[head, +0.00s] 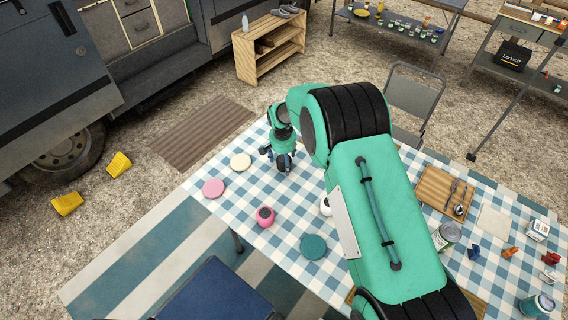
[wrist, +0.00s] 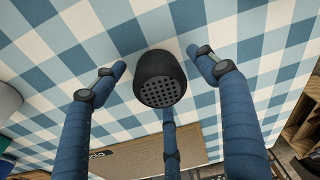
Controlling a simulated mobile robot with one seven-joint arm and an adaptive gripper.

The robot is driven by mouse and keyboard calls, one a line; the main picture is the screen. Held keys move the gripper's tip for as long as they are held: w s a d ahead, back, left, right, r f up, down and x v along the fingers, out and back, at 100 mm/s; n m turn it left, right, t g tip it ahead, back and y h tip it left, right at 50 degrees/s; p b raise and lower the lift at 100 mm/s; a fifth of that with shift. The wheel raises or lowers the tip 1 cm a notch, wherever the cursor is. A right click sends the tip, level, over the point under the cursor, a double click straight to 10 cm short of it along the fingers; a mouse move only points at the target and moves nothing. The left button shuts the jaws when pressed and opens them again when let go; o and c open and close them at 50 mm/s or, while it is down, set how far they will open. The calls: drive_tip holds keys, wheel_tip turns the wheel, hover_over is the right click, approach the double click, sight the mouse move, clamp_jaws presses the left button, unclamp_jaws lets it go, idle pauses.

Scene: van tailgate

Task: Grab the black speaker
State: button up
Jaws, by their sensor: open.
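The black speaker (wrist: 161,80) shows in the wrist view as a small rounded dark body with a perforated face. It rests on the blue-and-white checked tablecloth. My gripper (wrist: 158,62) is open, with a blue finger on the left and right of the speaker and a third below it in the picture. Cloth shows between the speaker and the left and right fingers; whether the third finger touches it I cannot tell. In the head view my gripper (head: 279,160) is low over the far left part of the table, and the fingers mostly hide the speaker.
Pink (head: 213,188), cream (head: 241,162) and teal (head: 313,247) discs lie on the table, with a pink pot (head: 264,216) between. A white item (head: 325,206) is partly behind my arm. A wooden board (head: 436,188) with cutlery and several cans are at the right.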

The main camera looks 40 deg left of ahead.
drive_tip(key=c, duration=1.4)
drive_tip(key=shift+r, duration=0.15)
drive_tip(key=shift+r, duration=0.5)
drive_tip(key=shift+s+d+r+p, duration=0.15)
drive_tip(key=shift+r+p, duration=0.2)
drive_tip(key=shift+r, duration=0.3)
drive_tip(key=shift+s+d+r+p, duration=0.1)
drive_tip(key=shift+r+p, duration=0.25)
drive_tip(key=shift+r, duration=0.25)
drive_tip(key=s+d, duration=0.3)
drive_tip(key=d, duration=0.1)
drive_tip(key=s+d+p, duration=0.1)
drive_tip(key=s+d, duration=0.2)
drive_tip(key=s+d+r+p, duration=0.1)
drive_tip(key=s+d, duration=0.3)
drive_tip(key=shift+d+r, duration=0.1)
drive_tip(key=shift+d, duration=0.25)
